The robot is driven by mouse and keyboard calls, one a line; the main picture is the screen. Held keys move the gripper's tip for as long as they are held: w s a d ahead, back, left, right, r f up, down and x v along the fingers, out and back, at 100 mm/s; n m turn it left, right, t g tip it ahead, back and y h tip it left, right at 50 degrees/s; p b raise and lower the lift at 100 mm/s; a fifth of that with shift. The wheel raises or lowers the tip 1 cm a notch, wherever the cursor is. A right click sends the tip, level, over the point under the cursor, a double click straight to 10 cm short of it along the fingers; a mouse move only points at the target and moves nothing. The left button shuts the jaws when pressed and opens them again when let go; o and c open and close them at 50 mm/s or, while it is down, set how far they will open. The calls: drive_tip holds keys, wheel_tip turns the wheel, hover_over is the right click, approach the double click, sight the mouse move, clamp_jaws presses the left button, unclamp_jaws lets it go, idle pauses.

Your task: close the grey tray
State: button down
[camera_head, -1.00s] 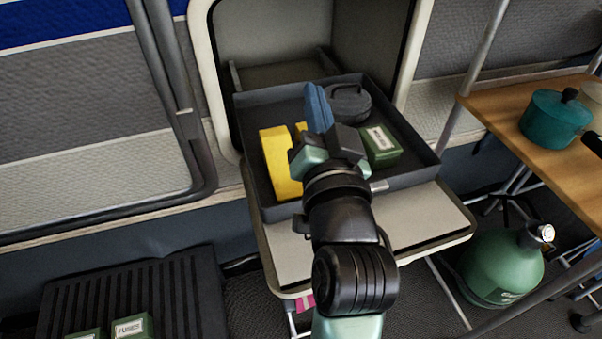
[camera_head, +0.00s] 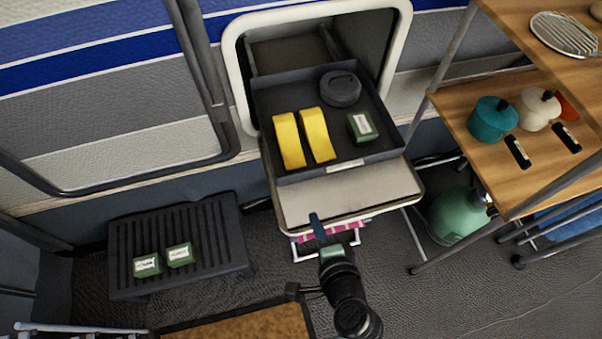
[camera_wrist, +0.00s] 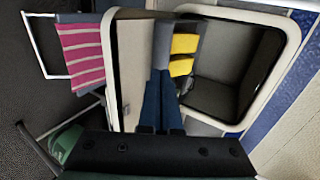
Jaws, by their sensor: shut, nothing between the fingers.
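The grey tray (camera_head: 372,158) sticks out of an opening in the wall, over a lowered flap (camera_head: 350,192). It holds two yellow items (camera_head: 289,140), a round dark grey item (camera_head: 340,88) and a small green box (camera_head: 362,127). My gripper (camera_head: 316,222) is shut and empty, just in front of the flap's front edge in the head view, apart from the tray. In the wrist view my blue fingers (camera_wrist: 162,85) point toward the tray and the yellow items (camera_wrist: 184,44). The fingers hide part of the tray there.
A white-framed opening (camera_head: 240,60) surrounds the tray's back. A black slatted stand (camera_head: 205,235) with two green boxes is at left. At right is a wooden shelf (camera_head: 470,115) with pots, and a green gas bottle (camera_head: 457,215) below. A striped pink cloth (camera_wrist: 82,52) hangs beside the flap.

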drive_tip(key=b, duration=0.3)
approach(296, 176)
drive_tip(key=f, duration=0.1)
drive_tip(key=w+f, duration=0.1)
drive_tip(key=f, duration=0.1)
drive_tip(key=shift+w+a, duration=0.1)
drive_tip(key=shift+a, duration=0.1)
drive_tip(key=shift+w+a, duration=0.2)
drive_tip(key=shift+w, duration=0.4)
drive_tip(key=shift+w+a, duration=0.2)
drive_tip(key=shift+w, duration=0.4)
drive_tip(key=shift+w+a, duration=0.25)
drive_tip(key=shift+w, duration=0.5)
